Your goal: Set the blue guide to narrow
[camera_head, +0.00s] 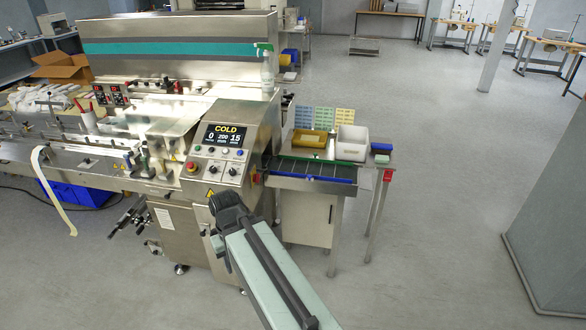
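The blue guide (316,180) is a long blue bar along the near edge of the short dark outfeed belt (312,169), to the right of the wrapper's control panel. A green strip (306,157) runs along the belt's far side. Any width marks or setting on the guide are too small to read. My arm reaches up from the bottom middle. Its dark far end (229,207) is in front of the machine below the control panel, left of the guide and apart from it. The fingers cannot be made out.
The panel display (224,135) reads COLD, 0, 200 and 15. A yellow tray (309,138), a white bin (351,143) and a small blue block (381,148) stand behind the belt. A red box (388,175) is at the table's right corner. Open floor lies right.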

